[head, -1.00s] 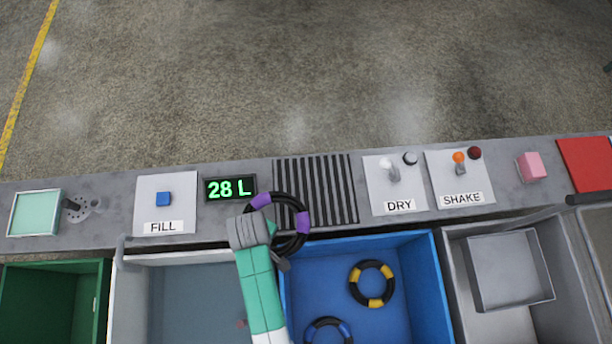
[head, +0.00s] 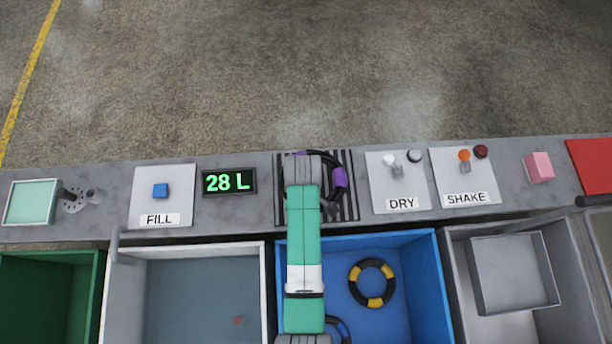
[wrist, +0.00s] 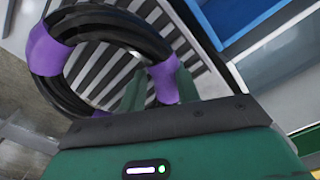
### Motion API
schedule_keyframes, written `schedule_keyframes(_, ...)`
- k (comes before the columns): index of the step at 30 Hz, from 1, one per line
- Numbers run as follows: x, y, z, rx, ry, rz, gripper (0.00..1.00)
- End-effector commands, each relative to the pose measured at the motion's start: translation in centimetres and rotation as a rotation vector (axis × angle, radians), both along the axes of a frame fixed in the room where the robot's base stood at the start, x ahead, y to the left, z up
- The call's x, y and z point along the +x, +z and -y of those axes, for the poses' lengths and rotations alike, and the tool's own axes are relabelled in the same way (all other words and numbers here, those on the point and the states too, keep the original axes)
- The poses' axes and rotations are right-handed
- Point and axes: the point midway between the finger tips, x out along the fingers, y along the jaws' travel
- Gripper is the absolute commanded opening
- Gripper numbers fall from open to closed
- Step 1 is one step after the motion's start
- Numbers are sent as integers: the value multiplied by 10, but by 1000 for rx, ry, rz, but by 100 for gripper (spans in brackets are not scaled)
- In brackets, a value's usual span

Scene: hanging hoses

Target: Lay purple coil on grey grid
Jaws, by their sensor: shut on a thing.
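The purple coil, a black hose ring with purple bands, shows in the head view (head: 340,178) and large in the wrist view (wrist: 48,52). My gripper (wrist: 152,92) is shut on the coil at a purple band. The grey grid (head: 352,205), a panel of dark slats on the counter, is under the coil; its slats also show in the wrist view (wrist: 195,85). My arm covers the middle of the grid and part of the coil in the head view. I cannot tell whether the coil touches the slats.
A blue bin (head: 425,270) in front of the grid holds a yellow-banded coil (head: 372,283) and a partly hidden blue-banded one. A water-filled white basin (head: 190,290) is left of it. The 28 L display (head: 229,182) and DRY panel (head: 396,205) flank the grid.

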Motion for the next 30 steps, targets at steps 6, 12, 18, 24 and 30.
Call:
schedule_keyframes(6, 6, -27, 6, -1, 0, -1, 0)
schedule_keyframes(12, 7, -35, 5, 0, 0, 2, 0)
schedule_keyframes(18, 7, -37, 5, -1, 0, 2, 0)
schedule_keyframes(24, 6, -38, 5, 0, -1, 0, 54)
schedule_keyframes(30, 6, -37, 5, 0, -1, 0, 54)
